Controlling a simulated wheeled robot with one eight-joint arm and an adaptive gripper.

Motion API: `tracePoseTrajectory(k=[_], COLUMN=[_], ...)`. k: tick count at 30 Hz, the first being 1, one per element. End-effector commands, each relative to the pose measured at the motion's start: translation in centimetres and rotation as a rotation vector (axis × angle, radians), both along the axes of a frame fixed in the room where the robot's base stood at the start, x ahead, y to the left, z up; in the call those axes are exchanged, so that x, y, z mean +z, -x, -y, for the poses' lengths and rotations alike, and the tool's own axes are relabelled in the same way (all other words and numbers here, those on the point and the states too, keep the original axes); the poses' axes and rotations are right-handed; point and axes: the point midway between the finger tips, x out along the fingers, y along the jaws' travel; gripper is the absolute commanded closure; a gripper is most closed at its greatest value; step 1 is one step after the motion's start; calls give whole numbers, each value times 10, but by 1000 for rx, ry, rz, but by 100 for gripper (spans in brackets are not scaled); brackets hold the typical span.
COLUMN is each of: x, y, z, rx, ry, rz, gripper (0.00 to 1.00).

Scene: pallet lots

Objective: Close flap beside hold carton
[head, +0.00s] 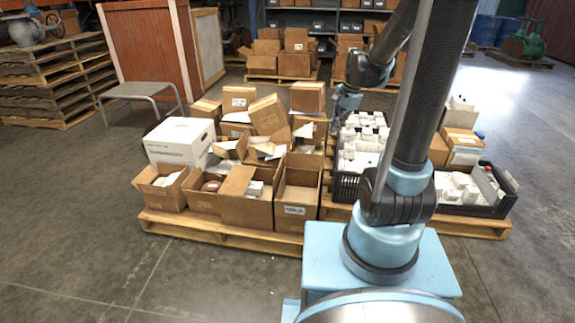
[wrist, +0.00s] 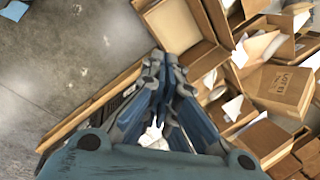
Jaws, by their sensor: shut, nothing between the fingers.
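An open, nearly empty carton (head: 297,195) with a white label on its front stands at the front right of the carton group; the label is too small to read surely. Beside it on the left is another open carton (head: 246,211) holding white items, with a brown flap (head: 237,180) standing up at a tilt. My gripper (head: 339,118) is above and behind these cartons, over the black crate side, apart from the flap. In the wrist view my gripper (wrist: 165,68) is shut and empty, pointing towards an open carton (wrist: 172,25).
The cartons and a white box (head: 180,142) crowd a wooden pallet (head: 220,233). Black crates (head: 346,187) with white goods stand on the right, partly hidden by my arm. A grey stool (head: 138,90) and stacked pallets (head: 45,80) are at left. The front left floor is clear.

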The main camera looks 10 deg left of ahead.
Motion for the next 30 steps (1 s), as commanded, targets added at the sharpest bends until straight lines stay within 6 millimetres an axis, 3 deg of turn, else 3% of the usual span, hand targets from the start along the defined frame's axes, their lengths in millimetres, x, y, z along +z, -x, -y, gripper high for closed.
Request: tracePoseTrajectory(k=[15, 30], x=[-73, -175], y=[-90, -146], z=[-56, -111], rx=[-323, -622], ry=[-109, -191], rz=[-122, -262], gripper=[100, 100])
